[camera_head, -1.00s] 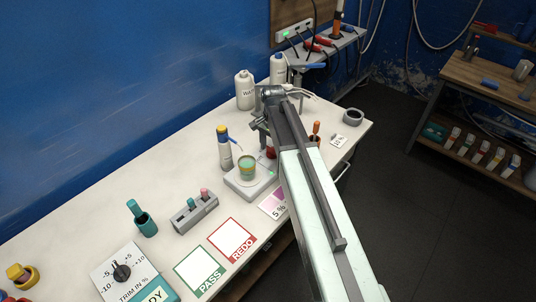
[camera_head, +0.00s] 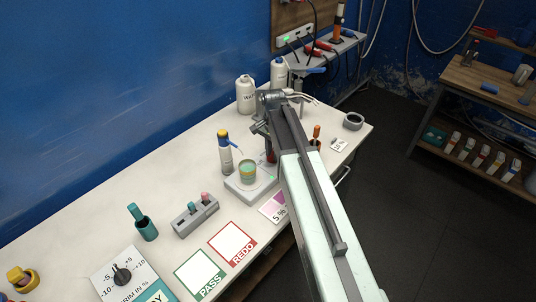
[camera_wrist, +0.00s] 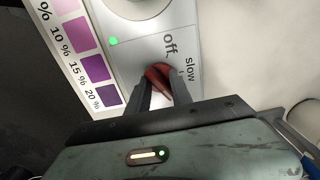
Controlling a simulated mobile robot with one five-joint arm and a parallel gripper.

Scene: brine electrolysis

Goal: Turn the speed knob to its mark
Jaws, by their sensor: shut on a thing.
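The speed knob (camera_wrist: 158,77) is red and sits on the front of the pale stirrer (camera_head: 246,184), beside the printed words "off" and "slow". In the wrist view my gripper (camera_wrist: 161,85) has one dark finger on each side of the knob and is shut on it. The fingers hide part of the knob, and I cannot make out a pointer on it. In the head view my arm covers much of this area. A beaker of greenish liquid (camera_head: 247,171) stands on the stirrer plate. A green light (camera_wrist: 113,41) glows on the stirrer.
A purple colour card (camera_wrist: 80,50) lies beside the stirrer. A blue-and-yellow-capped bottle (camera_head: 225,155) stands close behind it. A grey rack (camera_head: 195,218), PASS (camera_head: 200,272) and REDO (camera_head: 232,243) cards and a trim dial (camera_head: 122,274) are to the left.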

